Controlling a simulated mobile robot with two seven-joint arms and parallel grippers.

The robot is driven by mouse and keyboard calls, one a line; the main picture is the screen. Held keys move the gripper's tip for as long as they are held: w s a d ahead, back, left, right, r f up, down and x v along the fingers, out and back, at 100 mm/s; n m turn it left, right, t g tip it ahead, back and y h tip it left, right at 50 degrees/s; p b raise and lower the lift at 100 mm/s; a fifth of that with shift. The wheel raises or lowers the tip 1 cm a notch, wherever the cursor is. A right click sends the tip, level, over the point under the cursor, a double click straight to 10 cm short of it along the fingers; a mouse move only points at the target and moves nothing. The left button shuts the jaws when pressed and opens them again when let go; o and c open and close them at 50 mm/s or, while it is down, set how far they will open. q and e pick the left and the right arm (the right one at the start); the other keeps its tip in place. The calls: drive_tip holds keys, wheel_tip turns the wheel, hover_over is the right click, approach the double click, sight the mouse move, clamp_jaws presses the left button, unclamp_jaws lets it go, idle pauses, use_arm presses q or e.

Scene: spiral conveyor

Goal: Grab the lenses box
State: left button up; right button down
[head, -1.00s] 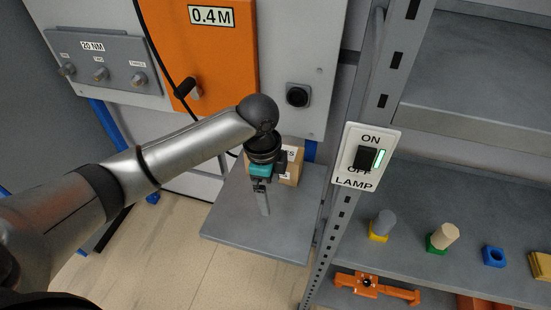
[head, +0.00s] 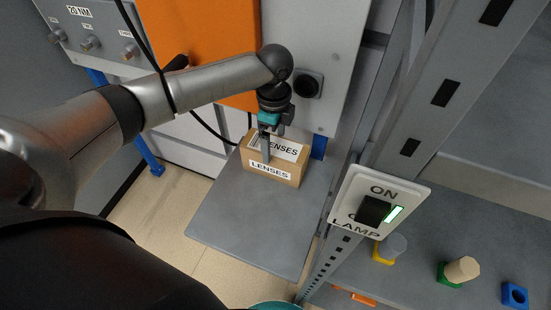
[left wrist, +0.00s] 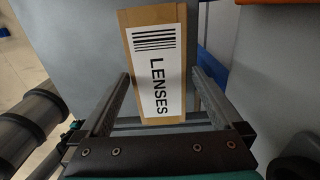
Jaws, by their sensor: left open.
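The lenses box (head: 272,178) is a brown cardboard box with white LENSES labels on its top and front. It stands on a grey shelf plate (head: 255,225) near the back edge. My left gripper (head: 266,150) is over the box, pointing down, with a finger in front of the box's labels. In the left wrist view, the open fingers of the left gripper (left wrist: 162,95) lie on either side of the box (left wrist: 155,65), with gaps on both sides. Whether the fingertips reach below the box top I cannot tell. My right gripper does not show.
A rack post with a lamp switch (head: 378,205) stands right of the plate. Shelves with coloured pegs and blocks (head: 460,270) lie beyond it. A grey machine panel with an orange door (head: 205,50) rises behind. The front of the plate is clear.

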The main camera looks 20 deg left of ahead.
sight(274, 145)
use_arm(q)
drive_tip(key=shift+f, duration=0.9)
drive_tip(key=shift+f+b, duration=0.3)
drive_tip(key=shift+f, duration=0.4)
wheel_tip(274, 145, down, 5)
drive_tip(key=shift+s+d+r+b, duration=0.1)
drive_tip(key=shift+b, duration=0.85)
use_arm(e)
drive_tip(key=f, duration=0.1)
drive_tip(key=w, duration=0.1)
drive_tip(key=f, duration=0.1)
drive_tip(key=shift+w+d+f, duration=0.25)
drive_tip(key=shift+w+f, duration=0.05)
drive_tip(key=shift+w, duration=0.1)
use_arm(q)
drive_tip(key=c, duration=1.3)
drive_tip(key=shift+c, duration=0.6)
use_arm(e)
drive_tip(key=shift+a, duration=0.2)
